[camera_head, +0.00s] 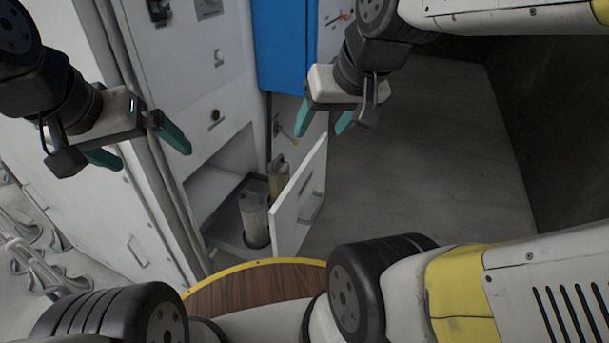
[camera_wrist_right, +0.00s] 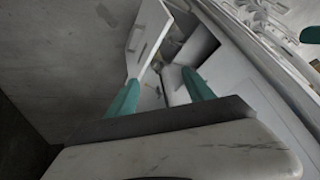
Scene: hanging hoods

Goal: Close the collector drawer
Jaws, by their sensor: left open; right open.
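The collector drawer (camera_head: 230,237) is pulled out of a white cabinet, low in the head view. Its white front panel (camera_head: 300,197) has a handle and faces right. Two pale cylinders (camera_head: 254,221) stand in the drawer. My right gripper (camera_head: 325,125) is open and empty; in the head view it appears just above the panel's upper edge. In the right wrist view its teal fingers (camera_wrist_right: 162,96) are apart, with the drawer front (camera_wrist_right: 149,38) beyond them and no contact visible. My left gripper (camera_head: 138,147) is open and empty in front of the white cabinet side.
The white cabinet (camera_head: 212,87) has knobs and an open cavity above the drawer. A blue panel (camera_head: 285,45) stands behind. Grey floor (camera_head: 425,150) to the right is clear up to a dark wall (camera_head: 560,130). Metal racks (camera_head: 35,250) stand at far left.

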